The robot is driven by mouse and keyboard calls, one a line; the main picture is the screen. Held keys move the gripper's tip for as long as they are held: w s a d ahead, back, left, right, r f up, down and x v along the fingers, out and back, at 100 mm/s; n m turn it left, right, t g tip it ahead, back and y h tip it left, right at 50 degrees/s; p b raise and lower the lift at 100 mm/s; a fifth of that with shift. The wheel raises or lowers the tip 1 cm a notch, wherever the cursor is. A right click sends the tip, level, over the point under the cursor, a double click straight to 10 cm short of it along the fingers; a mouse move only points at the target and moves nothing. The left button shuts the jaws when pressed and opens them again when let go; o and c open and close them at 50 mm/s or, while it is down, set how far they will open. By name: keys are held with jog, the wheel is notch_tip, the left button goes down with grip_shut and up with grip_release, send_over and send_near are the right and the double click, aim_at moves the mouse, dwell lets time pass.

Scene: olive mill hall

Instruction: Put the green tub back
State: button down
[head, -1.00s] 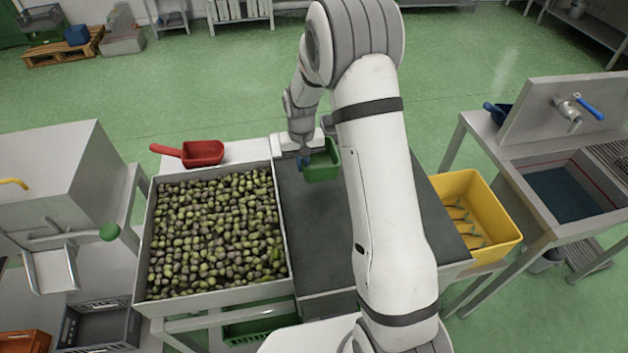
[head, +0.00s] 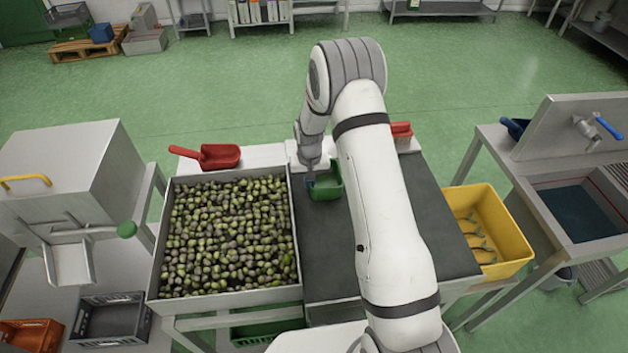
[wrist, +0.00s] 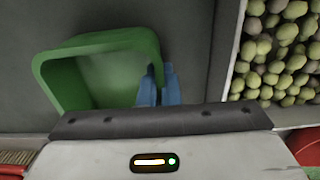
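The green tub (head: 326,184) is over the left part of the dark mat (head: 325,235), just right of the olive bin. It also shows in the wrist view (wrist: 62,82), open side up and empty as far as I can see. My gripper (head: 310,181) is at the tub's left side in the head view. In the wrist view the blue fingertips (wrist: 158,86) are close together with the tub's wall between them. I cannot tell whether the tub's base touches the mat. My arm hides part of the mat.
A bin of olives (head: 155,255) stands left of the mat, with a red scoop (head: 220,156) behind it. A red-topped brush (head: 401,130) lies at the mat's back edge. A yellow crate (head: 512,262) is at the right. The mat's front left is clear.

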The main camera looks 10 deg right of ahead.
jog(key=shift+f+b, duration=0.2)
jog(key=shift+b, duration=0.1)
jog(key=c, duration=1.6)
grip_release()
jog(key=shift+r, duration=0.1)
jog(key=shift+c, duration=0.2)
